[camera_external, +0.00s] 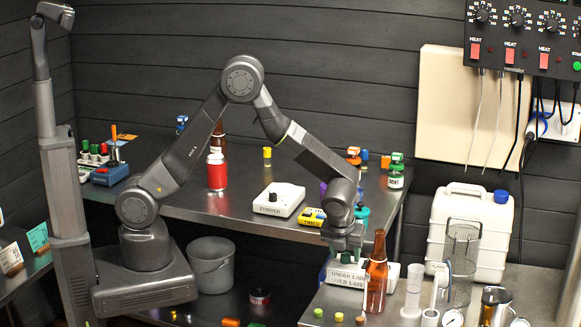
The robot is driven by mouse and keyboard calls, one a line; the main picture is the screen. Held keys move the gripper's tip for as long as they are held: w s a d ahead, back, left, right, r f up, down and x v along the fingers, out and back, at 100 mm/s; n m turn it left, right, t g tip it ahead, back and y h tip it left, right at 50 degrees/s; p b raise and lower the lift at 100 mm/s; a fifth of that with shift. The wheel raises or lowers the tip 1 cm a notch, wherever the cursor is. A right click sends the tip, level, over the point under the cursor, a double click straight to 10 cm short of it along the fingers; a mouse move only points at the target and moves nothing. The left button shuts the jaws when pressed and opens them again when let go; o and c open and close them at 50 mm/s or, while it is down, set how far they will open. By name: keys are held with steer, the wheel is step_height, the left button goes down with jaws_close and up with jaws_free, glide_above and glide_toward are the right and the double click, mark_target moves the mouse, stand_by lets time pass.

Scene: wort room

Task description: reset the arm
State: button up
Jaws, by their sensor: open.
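My arm is bent in a high arch over the steel bench (240,215), with its end reaching down to the right. My gripper (343,252) points down at the front right, just above a small rack with a sign reading "UNDER" and "OVER" (347,279). The gripper is open. Its fingertips are small and partly merge with the rack behind them, so I cannot tell whether they touch anything. A brown bottle (376,272) stands upright close to the right of the gripper.
A stirrer (279,199) and a yellow meter (311,216) lie on the bench left of the wrist. A red can (216,171) stands farther back. A white jerrycan (470,232), wire basket (461,248) and clear cylinder (413,291) crowd the right. A grey bucket (212,265) sits below.

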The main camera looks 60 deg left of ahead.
steer(key=n+g+y, duration=0.1)
steer(key=n, duration=0.3)
steer(key=shift+w+d+f+b, duration=0.1)
steer(key=shift+b, duration=0.3)
steer(key=n+g, duration=0.1)
steer(key=n, duration=0.3)
steer(key=shift+w+g+y, duration=0.1)
steer(key=shift+g+y, duration=0.2)
steer(key=shift+g, duration=0.1)
steer(key=shift+o, duration=0.4)
